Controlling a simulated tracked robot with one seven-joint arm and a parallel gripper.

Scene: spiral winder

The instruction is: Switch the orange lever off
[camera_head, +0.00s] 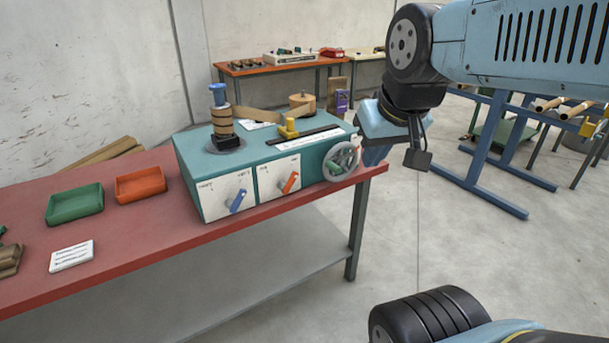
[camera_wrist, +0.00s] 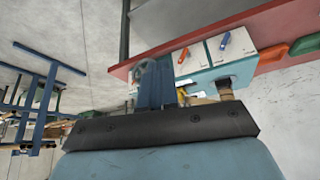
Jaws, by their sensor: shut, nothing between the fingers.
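The orange lever (camera_head: 290,182) sits on the right white panel on the front of the teal winder (camera_head: 213,168). It is tilted, its upper end leaning right in the head view; the panel lettering is too small to read. It also shows in the wrist view (camera_wrist: 184,55), where the scene appears upside down. My gripper (camera_head: 373,156) is shut and empty. It is to the right of the lever, beside the winder's right end and near the handwheel, apart from the lever. In the wrist view its blue fingers (camera_wrist: 156,84) are together.
A similar blue lever (camera_head: 238,201) is on the left panel. The grey handwheel (camera_head: 342,160) is between my gripper and the orange lever. Green (camera_head: 75,204) and orange (camera_head: 140,184) trays lie left on the red table (camera_head: 130,238). The space in front of the panels is clear.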

